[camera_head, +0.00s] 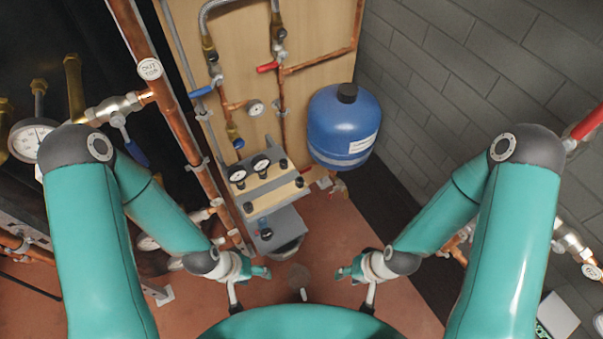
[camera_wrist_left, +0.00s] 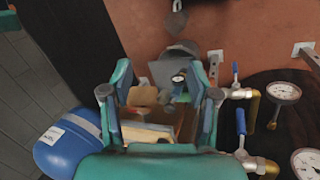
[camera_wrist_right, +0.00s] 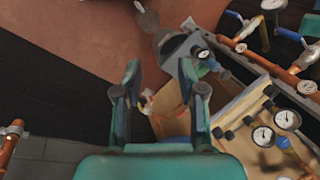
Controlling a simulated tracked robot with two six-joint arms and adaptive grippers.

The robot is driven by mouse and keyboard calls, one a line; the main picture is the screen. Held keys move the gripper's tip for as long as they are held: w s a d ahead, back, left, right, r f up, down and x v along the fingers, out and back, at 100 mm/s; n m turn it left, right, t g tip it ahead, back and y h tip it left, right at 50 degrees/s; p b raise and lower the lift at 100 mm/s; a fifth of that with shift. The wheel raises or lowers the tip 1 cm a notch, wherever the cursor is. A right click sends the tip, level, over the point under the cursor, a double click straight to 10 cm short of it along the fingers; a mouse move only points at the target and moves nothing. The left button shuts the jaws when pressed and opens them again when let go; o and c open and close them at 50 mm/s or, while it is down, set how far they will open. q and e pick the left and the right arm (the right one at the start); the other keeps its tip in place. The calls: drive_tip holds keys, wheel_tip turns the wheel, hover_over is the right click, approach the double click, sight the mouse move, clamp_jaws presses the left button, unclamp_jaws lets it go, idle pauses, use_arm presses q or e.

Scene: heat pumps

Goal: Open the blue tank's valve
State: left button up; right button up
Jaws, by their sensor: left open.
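The blue tank (camera_head: 343,128) with a black cap and a white label hangs in front of the wooden panel, near the brick wall. Below it a small copper-coloured valve fitting (camera_head: 338,188) shows, with a red part beside it; its setting is too small to tell. The tank also shows at the left of the left wrist view (camera_wrist_left: 70,150). My left gripper (camera_head: 250,285) is open and empty, low in the head view and left of the tank. My right gripper (camera_head: 356,286) is open and empty, below the valve in the picture. Neither gripper touches the tank or valve.
The wooden panel (camera_head: 310,30) carries copper pipes, gauges and red and blue handles. A grey unit with two dials (camera_head: 262,185) stands left of the tank. Pipes with a gauge (camera_head: 32,140) are at the left. Bare reddish floor (camera_head: 325,235) lies between my arms.

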use_arm(q)
drive_tip(key=o, duration=0.5)
